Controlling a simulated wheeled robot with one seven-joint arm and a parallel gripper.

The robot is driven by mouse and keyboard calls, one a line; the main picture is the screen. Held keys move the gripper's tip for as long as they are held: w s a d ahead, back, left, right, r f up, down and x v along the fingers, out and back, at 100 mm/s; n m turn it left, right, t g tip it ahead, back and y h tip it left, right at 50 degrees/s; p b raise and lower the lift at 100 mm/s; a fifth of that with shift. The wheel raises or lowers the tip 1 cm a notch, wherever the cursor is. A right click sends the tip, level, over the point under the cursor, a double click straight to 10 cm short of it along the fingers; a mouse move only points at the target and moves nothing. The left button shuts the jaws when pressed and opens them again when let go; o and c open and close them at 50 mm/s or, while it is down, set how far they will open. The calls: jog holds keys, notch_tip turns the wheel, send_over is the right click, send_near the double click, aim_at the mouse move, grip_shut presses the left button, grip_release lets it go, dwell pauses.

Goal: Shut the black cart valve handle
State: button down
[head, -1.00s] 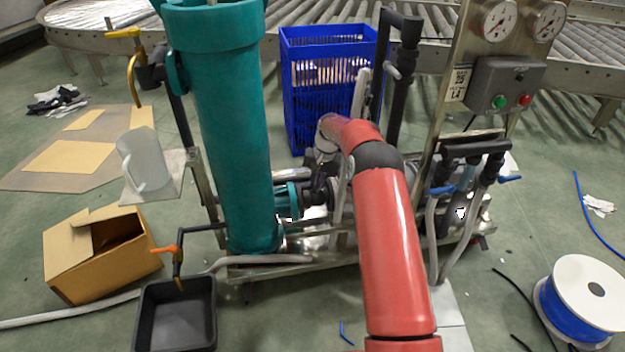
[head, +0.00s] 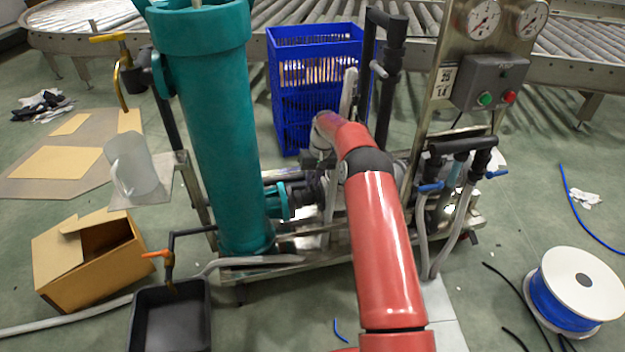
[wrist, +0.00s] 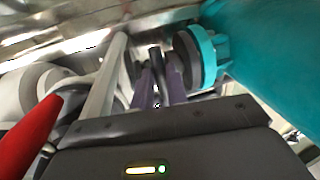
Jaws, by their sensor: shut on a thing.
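In the wrist view, my gripper (wrist: 158,88) has its two purple-grey fingers closed around a slim black bar (wrist: 155,58), which looks like the black valve handle. Its far end sticks up between the fingertips. The teal pump flange (wrist: 198,58) is just right of the fingers. In the head view, my red arm reaches into the cart (head: 300,250) between the teal column (head: 210,130) and the gauge panel. The fingers and handle are hidden or too dark to make out there, so the handle's angle to its pipe cannot be told.
A grey pipe (wrist: 103,85) runs close left of the fingers in the wrist view. A blue crate (head: 290,125) stands behind the cart. A black tray (head: 170,315), a cardboard box (head: 85,265) and a cable spool (head: 575,290) are on the floor around it.

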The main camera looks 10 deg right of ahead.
jog(key=c, duration=1.4)
grip_release()
